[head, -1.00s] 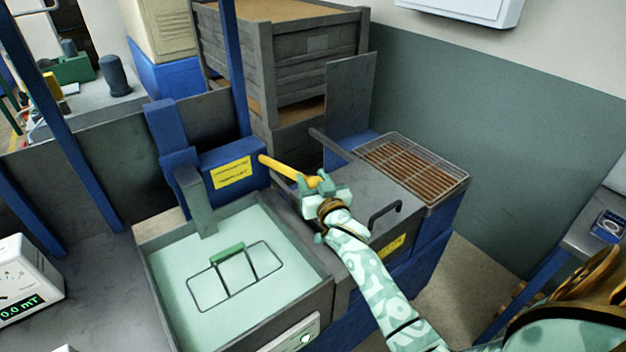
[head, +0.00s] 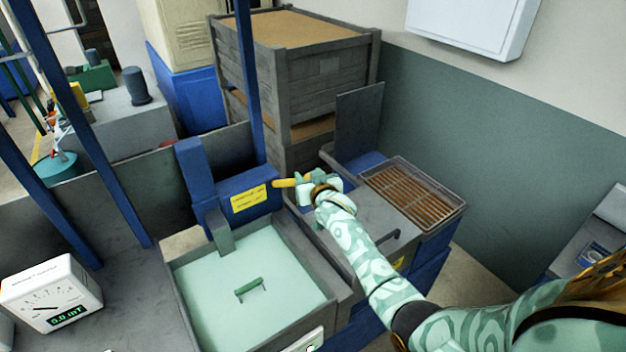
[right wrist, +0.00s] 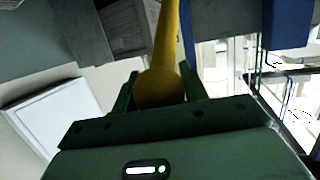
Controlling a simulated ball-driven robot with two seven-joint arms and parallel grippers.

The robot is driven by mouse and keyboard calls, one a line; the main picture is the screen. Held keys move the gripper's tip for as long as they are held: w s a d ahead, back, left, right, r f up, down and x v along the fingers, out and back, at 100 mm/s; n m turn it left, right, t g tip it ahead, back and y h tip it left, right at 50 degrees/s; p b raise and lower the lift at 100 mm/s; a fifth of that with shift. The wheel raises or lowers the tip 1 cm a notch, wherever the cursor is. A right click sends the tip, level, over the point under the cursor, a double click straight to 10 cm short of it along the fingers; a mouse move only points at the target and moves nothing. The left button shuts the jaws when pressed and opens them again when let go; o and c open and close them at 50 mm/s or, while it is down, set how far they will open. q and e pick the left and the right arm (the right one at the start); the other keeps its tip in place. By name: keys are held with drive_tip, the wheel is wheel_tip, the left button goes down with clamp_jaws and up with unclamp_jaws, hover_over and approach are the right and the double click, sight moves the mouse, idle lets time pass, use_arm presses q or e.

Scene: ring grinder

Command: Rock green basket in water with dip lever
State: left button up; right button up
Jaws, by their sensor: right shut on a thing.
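The dip lever (head: 285,183) is a yellow bar that comes out of the blue housing with a yellow label beside the tank. My right gripper (head: 308,186) is shut on its outer end. In the right wrist view the lever (right wrist: 166,50) runs away from between the fingers (right wrist: 157,92). The water tank (head: 318,262) is full of pale green water. Only the green handle of the basket (head: 250,287) shows above the surface; the rest of the basket is hidden under the water. My left gripper is not in view.
A tray with a brown wire grid (head: 412,195) lies right of the grey cover with a black handle (head: 385,242). A meter (head: 52,293) reading 0.0 mT stands left of the tank. Wooden crates (head: 300,75) stand behind. A blue post (head: 249,80) rises behind the housing.

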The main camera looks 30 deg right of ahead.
drive_tip(key=shift+w+r, duration=0.1)
drive_tip(key=shift+r, duration=0.15)
drive_tip(key=o, duration=1.3)
drive_tip(key=shift+o, duration=0.3)
drive_tip(key=shift+w+f, duration=0.15)
drive_tip(key=p+v, duration=0.1)
drive_tip(key=v, duration=1.5)
